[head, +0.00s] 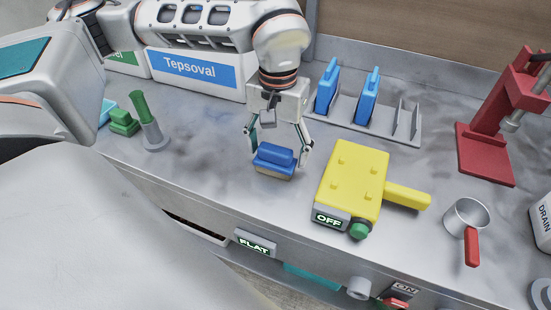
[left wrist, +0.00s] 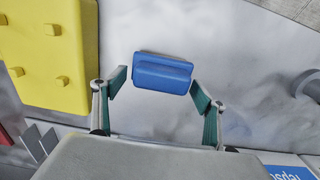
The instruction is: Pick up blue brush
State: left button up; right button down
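The blue brush (head: 275,157) has a blue ridged top and a pale brown underside. It sits on the grey metal counter near its front edge. My left gripper (head: 277,151) is above it, pointing down, with one finger at each end of the brush. In the left wrist view, the brush (left wrist: 163,73) lies between and slightly beyond the fingertips of the left gripper (left wrist: 157,84). The fingers are spread wide, with a small gap at the left end; I cannot tell whether the other finger touches. My right gripper is not in view.
A yellow block with a handle (head: 352,180) lies close to the right. Behind it is a grey rack (head: 390,128) with blue pieces (head: 368,95). A metal cup (head: 464,216) and red stand (head: 486,155) are farther right. A green-handled tool (head: 145,120) stands left.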

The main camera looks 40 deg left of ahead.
pick_arm(q)
jog(key=c, duration=0.6)
jog(key=shift+c, duration=0.2)
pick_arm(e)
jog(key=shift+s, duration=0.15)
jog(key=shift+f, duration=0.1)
